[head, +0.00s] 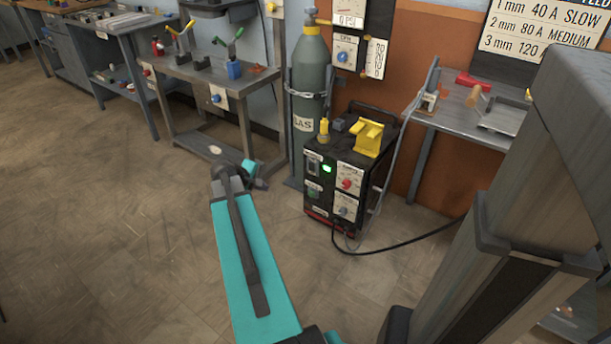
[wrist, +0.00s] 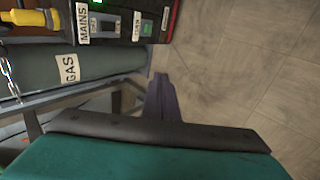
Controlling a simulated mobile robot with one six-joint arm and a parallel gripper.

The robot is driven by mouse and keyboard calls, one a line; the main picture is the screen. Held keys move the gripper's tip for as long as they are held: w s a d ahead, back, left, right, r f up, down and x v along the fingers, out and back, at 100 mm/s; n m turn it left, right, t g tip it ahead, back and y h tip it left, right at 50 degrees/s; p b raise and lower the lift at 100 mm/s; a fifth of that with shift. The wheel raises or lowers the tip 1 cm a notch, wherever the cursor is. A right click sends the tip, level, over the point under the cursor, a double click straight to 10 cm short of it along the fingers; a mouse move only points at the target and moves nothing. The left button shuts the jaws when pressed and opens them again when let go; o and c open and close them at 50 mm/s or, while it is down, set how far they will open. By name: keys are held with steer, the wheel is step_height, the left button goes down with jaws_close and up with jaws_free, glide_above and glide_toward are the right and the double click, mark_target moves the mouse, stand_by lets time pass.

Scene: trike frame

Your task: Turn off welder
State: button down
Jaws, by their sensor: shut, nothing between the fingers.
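The welder (head: 317,213) is a black box on the floor, with a lit green lamp (head: 327,169), red and grey knobs and a yellow piece on top. A small switch (head: 312,164) sits left of the lamp. In the wrist view the welder's front is at the top edge, turned sideways, with a MAINS label (wrist: 83,21) and the lit lamp (wrist: 97,1) partly cut off. My gripper (wrist: 163,80) is shut and empty, below the welder in the wrist view and apart from it. In the head view my gripper (head: 262,183) is left of the welder, small and partly hidden by my teal arm.
A grey gas cylinder (head: 311,83), chained upright, stands behind the welder; it also shows in the wrist view (wrist: 85,64). A metal bench (head: 205,75) stands left, another table (head: 465,113) right. A black cable (head: 400,246) crosses the floor. The left floor is clear.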

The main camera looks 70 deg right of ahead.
steer(key=s+d+r+g+h+b, duration=0.1)
steer(key=s+d+r+b, duration=0.2)
steer(key=s+d, duration=0.3)
steer(key=shift+s+d+r+m+h, duration=0.35)
steer(key=shift+d+r, duration=0.15)
steer(key=shift+d, duration=0.65)
steer(key=shift+f, duration=0.1)
steer(key=b, duration=0.6)
glide_toward(310, 166)
steer(key=shift+x, duration=2.7)
steer(key=shift+s, duration=0.15)
steer(key=shift+p, duration=0.3)
